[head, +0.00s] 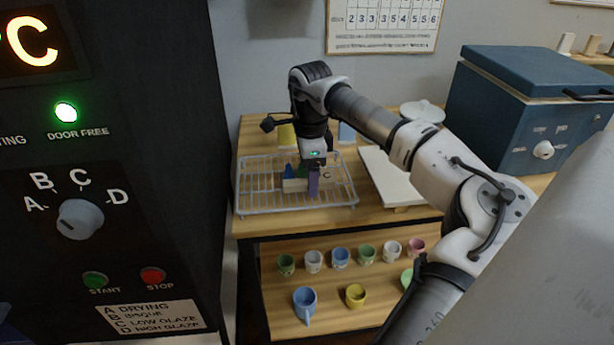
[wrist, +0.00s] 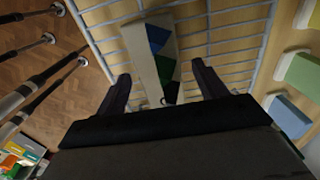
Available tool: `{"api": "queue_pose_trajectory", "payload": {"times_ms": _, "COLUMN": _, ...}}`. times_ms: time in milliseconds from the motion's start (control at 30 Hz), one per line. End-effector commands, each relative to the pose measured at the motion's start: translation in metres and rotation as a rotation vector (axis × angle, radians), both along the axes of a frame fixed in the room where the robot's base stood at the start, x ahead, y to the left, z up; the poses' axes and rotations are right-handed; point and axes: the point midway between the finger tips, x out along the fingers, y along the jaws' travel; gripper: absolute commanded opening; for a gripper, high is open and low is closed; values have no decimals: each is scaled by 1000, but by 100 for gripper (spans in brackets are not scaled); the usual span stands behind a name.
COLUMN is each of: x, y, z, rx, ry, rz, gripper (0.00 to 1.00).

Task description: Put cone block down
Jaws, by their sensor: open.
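The cone block (head: 294,185) is a pale beige bar with blue, green and dark triangular cones on it. It sits on the wire rack (head: 252,211) on the wooden table in the head view. In the wrist view the block (wrist: 138,47) lies over the rack bars (wrist: 228,42), with its near end between my fingers. My gripper (wrist: 161,76) is open, with one finger on each side of the block and visible gaps between. In the head view my gripper (head: 313,183) is low at the block and hides part of it.
A white board (head: 392,180) lies right of the rack. A blue kiln (head: 530,110) stands at the back right. A black control panel (head: 110,150) fills the left.

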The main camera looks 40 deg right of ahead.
Motion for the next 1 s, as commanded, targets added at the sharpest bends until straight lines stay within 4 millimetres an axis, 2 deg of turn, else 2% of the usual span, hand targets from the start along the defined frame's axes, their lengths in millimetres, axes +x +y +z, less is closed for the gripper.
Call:
{"api": "queue_pose_trajectory", "payload": {"times_ms": 167, "x": 0, "y": 0, "z": -1, "rx": -1, "ry": -1, "rz": 0, "gripper": 71}}
{"api": "queue_pose_trajectory", "payload": {"times_ms": 600, "x": 0, "y": 0, "z": 0, "rx": 0, "ry": 0, "rz": 0, "gripper": 16}}
{"api": "queue_pose_trajectory", "payload": {"times_ms": 1000, "x": 0, "y": 0, "z": 6, "rx": -1, "ry": -1, "rz": 0, "gripper": 16}}
